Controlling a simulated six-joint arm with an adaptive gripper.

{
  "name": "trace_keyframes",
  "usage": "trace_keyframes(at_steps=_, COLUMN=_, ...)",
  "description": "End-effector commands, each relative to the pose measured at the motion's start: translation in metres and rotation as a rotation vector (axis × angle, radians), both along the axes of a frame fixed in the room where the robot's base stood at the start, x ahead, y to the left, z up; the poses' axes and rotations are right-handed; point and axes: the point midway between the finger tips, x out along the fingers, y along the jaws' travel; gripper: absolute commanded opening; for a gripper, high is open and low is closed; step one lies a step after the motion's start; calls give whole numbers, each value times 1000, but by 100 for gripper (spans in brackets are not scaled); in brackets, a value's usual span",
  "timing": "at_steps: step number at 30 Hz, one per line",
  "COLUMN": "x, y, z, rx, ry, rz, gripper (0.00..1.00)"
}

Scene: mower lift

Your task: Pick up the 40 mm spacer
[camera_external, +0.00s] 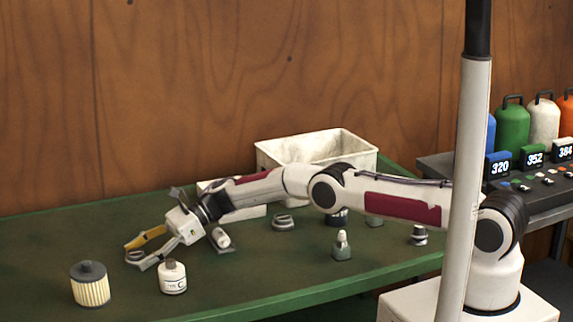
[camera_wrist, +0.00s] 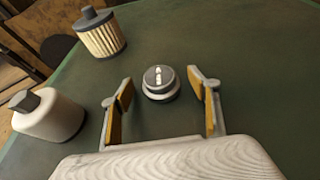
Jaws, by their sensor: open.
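A low round stepped grey piece (camera_wrist: 160,93) with a dark top and white marks stands on the green table. I take it for the 40 mm spacer, but I cannot read a size on it. My gripper (camera_wrist: 161,82) is open, with one yellow-padded finger on each side of the piece and a gap on both sides. The piece is slightly beyond the fingertips in the wrist view. In the external view my gripper (camera_external: 136,254) reaches low over the table's left part, and the fingers partly hide the piece there.
A pleated filter (camera_external: 90,285) and a white bottle (camera_external: 173,279) stand close to my gripper. A small grey part with a white top (camera_external: 221,240) lies behind it. A white bin (camera_external: 318,150) and several small parts are farther right. Green table (camera_external: 50,245) is clear at left.

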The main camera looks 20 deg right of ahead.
Motion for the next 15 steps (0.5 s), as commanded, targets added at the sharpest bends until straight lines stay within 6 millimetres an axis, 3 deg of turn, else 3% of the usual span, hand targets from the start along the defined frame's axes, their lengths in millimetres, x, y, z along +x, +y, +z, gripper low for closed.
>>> trace_keyframes(at_steps=1, x=0, y=0, z=0, rx=0, ry=0, rz=0, gripper=61)
trace_keyframes(at_steps=6, x=0, y=0, z=0, rx=0, ry=0, rz=0, gripper=16)
trace_keyframes(at_steps=15, x=0, y=0, z=1, rx=1, ry=-1, rz=0, gripper=14)
